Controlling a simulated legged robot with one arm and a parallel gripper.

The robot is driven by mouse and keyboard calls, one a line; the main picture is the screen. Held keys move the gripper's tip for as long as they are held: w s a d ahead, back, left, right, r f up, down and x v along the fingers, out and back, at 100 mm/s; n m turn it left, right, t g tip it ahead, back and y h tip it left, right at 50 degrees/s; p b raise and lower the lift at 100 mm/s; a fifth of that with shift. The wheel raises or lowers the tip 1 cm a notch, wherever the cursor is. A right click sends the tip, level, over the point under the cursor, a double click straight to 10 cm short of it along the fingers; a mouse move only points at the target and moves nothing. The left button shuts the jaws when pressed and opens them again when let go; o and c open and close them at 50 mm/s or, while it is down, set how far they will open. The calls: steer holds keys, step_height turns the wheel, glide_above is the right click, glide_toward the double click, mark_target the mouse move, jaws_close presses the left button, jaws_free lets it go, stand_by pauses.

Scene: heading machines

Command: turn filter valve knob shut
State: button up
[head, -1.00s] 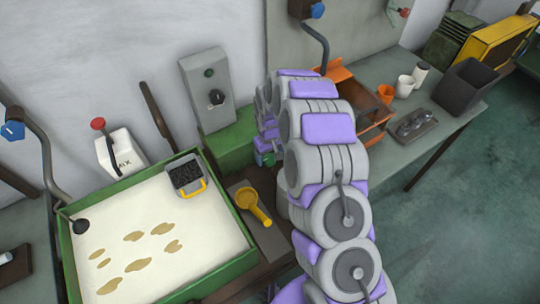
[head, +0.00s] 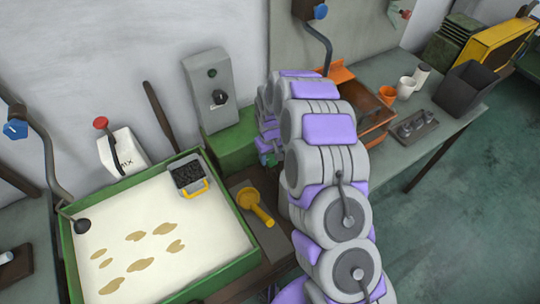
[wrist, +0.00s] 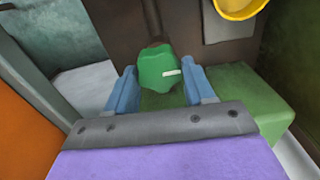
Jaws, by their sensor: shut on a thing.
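The filter valve knob is a green, rounded piece with a white pointer mark, in the middle of the wrist view (wrist: 158,66). The white mark points to the right there. My gripper (wrist: 161,78) has one blue finger on each side of the knob and is shut on it. In the head view my grey and purple arm reaches down to the green housing (head: 228,146). The arm hides most of the gripper and knob there; only a bit of green shows beside the arm.
A green-rimmed tray (head: 68,250) of pale material stands at left. A grey switch box (head: 208,88) stands behind. An orange bin (head: 374,130) and cups are on the right bench.

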steer(key=shift+w, duration=0.1)
steer(key=m+p, duration=0.3)
steer(key=shift+d+r, duration=0.1)
steer(key=shift+r, duration=0.05)
steer(key=m+p, duration=0.2)
steer(key=m, duration=0.4)
steer(key=shift+w+p, duration=0.1)
steer(key=shift+p, duration=0.2)
steer(key=m, duration=0.4)
steer(key=shift+d+p, duration=0.15)
steer(key=shift+p, duration=0.15)
steer(key=shift+m, duration=2.4)
steer(key=o, duration=1)
